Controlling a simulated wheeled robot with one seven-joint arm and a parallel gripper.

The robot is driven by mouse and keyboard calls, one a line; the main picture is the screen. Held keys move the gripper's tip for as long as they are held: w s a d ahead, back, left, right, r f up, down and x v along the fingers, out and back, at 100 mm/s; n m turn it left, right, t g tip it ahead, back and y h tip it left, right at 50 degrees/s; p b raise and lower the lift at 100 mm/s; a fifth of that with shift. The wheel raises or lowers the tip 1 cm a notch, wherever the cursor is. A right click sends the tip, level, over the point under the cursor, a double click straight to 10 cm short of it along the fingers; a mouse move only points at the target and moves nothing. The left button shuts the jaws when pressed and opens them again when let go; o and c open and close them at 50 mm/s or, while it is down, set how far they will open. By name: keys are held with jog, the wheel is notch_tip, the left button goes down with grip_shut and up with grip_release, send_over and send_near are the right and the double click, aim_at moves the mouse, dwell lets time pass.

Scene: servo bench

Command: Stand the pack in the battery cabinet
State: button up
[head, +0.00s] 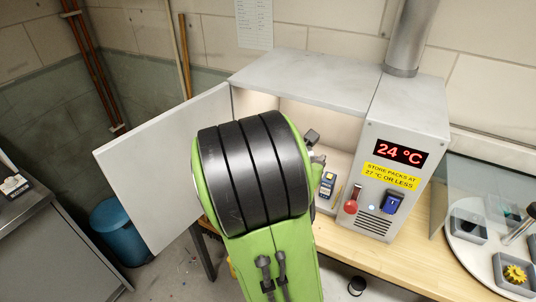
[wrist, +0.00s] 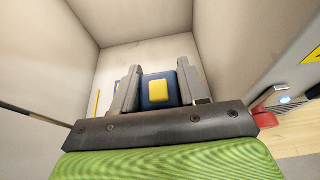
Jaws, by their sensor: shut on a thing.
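The battery cabinet (head: 305,62) is a pale grey box on the bench, with its door (head: 165,165) swung open to the left. In the wrist view my gripper (wrist: 159,78) is shut on a dark blue pack (wrist: 173,100) with a yellow square on its face. The cabinet's pale inner walls (wrist: 135,22) surround them there. Whether the pack touches the cabinet floor cannot be told. In the head view my green and black arm hides most of the gripper and opening. A small dark block with blue and yellow (head: 328,185) shows low in the opening, right of my arm.
The cabinet's control panel reads 24 °C (head: 400,152) above a yellow label (head: 390,177). A red handle (head: 352,200) and a blue item (head: 391,203) are on its front. A round tray (head: 470,262) with small parts is at right. A blue bin (head: 118,228) stands at left.

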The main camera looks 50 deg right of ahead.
jog(key=shift+w+r+p, duration=0.35)
jog(key=shift+r+p, duration=0.25)
jog(key=shift+p, duration=0.2)
jog(key=shift+w+d+f+p, duration=0.15)
jog(key=shift+w+p, duration=0.2)
jog(key=shift+p, duration=0.4)
jog(key=w+d+f+p, duration=0.1)
jog(key=w+d+p, duration=0.25)
jog(key=w, duration=1.25)
jog(key=f+b, duration=0.1)
jog(key=f, duration=0.3)
jog(key=f+b, duration=0.1)
jog(key=f, duration=0.3)
jog(key=w+f+b, duration=0.1)
jog(key=f, duration=0.3)
jog(key=shift+w+d, duration=0.1)
jog(key=shift+r, duration=0.1)
jog(key=o, duration=1.1)
